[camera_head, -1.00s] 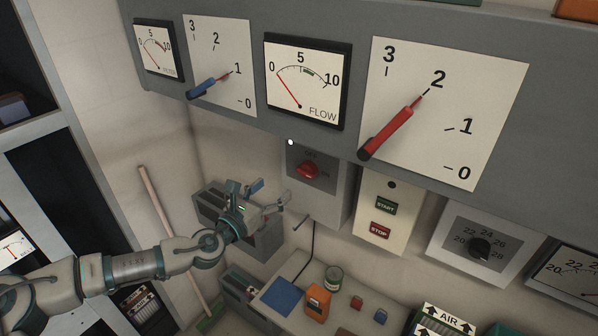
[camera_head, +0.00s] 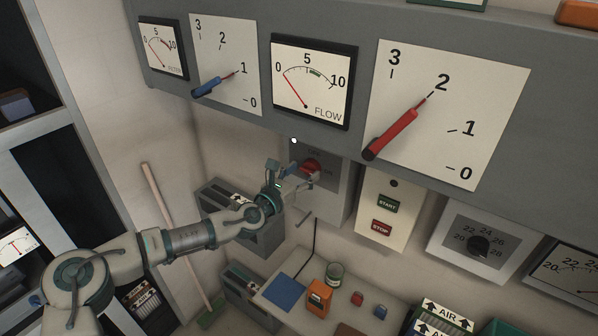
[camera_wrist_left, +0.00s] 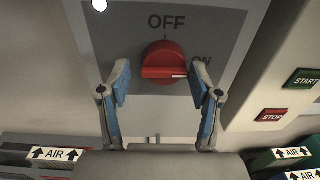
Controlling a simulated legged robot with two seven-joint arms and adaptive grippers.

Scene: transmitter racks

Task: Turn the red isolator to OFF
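The red isolator (camera_head: 311,167) is a round red knob on a grey box under the panel. In the left wrist view the red isolator (camera_wrist_left: 163,66) has a horizontal grip bar with a white mark at its right end, toward ON; OFF is printed above it. My left gripper (camera_head: 296,176) is at the front of the box. In the left wrist view my left gripper (camera_wrist_left: 160,84) is open, its blue-padded fingers on either side of the knob's lower part, with gaps to it. My right gripper is not in view.
A white panel with START (camera_head: 387,206) and STOP (camera_head: 382,228) buttons is right of the isolator box. Large gauges with a red lever (camera_head: 398,130) and a blue lever (camera_head: 213,85) are above. A bench (camera_head: 268,293) with small items stands below.

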